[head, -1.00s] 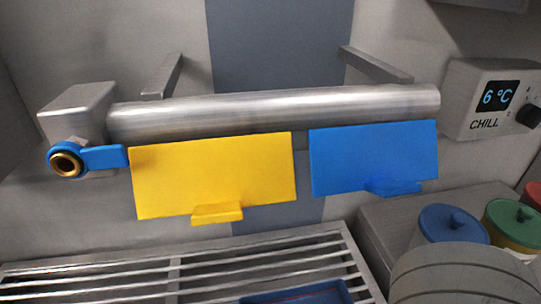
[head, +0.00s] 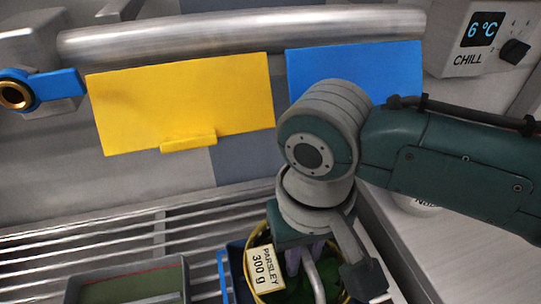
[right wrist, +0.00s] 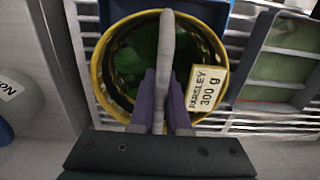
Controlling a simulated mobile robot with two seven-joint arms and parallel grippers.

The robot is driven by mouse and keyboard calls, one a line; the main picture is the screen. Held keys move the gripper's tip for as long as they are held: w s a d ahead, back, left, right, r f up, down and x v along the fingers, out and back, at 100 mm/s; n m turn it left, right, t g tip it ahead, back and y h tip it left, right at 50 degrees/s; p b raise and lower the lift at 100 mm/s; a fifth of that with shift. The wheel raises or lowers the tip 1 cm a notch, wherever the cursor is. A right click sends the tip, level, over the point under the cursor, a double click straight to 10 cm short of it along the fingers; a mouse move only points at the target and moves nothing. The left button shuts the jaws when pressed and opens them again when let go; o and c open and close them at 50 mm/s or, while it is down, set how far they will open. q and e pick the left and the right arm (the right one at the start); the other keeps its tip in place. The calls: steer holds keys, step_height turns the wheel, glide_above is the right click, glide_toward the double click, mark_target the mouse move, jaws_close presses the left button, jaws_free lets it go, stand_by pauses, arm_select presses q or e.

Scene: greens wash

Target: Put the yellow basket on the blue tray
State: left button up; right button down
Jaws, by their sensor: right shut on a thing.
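The yellow basket (head: 253,243) holds dark green leaves and bears a tag reading "PARSLEY 300 g". It also shows in the right wrist view (right wrist: 100,88). My right gripper (head: 300,262) points down over it, and its purple fingers (right wrist: 162,92) are shut on the basket's pale handle. The blue tray (head: 224,277) shows beside and behind the basket in the head view, largely hidden by it. A dark blue part shows past the basket's far rim in the right wrist view (right wrist: 212,12). I cannot tell whether the basket touches the tray. My left gripper is not in view.
A grey-green tray (head: 170,282) sits left of the blue one on the slatted metal rack (head: 100,240). A steel pipe (head: 240,32), a yellow panel (head: 185,100) and a blue panel (head: 350,65) are behind. A chill control box (head: 470,60) is at upper right.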

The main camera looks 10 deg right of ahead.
steer(key=c, duration=0.9)
jaws_free()
step_height(320, 180, up, 12)
steer(key=p, duration=0.3)
steer(key=s+a+f+n+t+y, duration=0.1)
steer(key=s+f+t+y, duration=0.15)
steer(key=s, duration=0.35)
steer(key=s+d+r+t+h, duration=0.1)
steer(key=s+d+h, duration=0.1)
steer(key=s+d, duration=0.4)
steer(key=d, duration=0.4)
steer(key=shift+d+r+n, duration=0.2)
steer(key=shift+r+n, duration=0.05)
steer(key=shift+n, duration=0.05)
steer(key=shift+s+a, duration=0.1)
steer(key=shift+s, duration=0.05)
